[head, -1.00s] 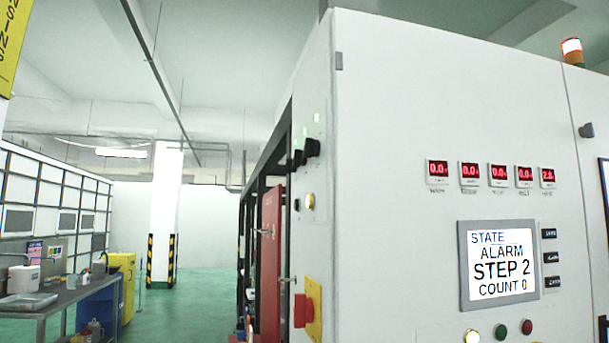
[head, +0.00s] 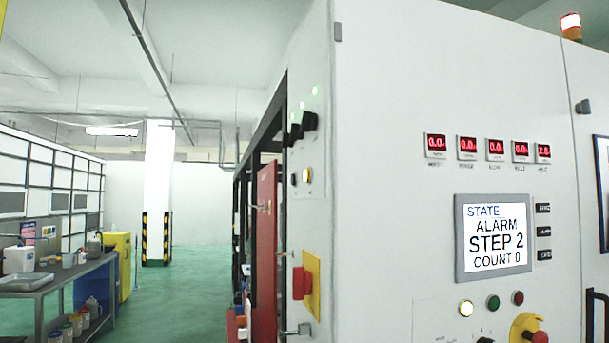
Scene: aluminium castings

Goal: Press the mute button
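A large white machine cabinet (head: 400,90) fills the right half of the head view. Its screen (head: 493,238) reads STATE, ALARM, STEP 2, COUNT 0. Three small labelled buttons stand in a column right of the screen, the middle one (head: 543,231) among them; their lettering is too small to read surely. I cannot tell which button is the mute button. Neither of my grippers is in view.
A red knob on a yellow plate (head: 313,285) is on the cabinet's left side. A red emergency button (head: 540,337) on a yellow base shows at the bottom right. A red and white beacon (head: 571,26) tops the cabinet. Open green floor (head: 180,285) lies left, beside a workbench (head: 45,285).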

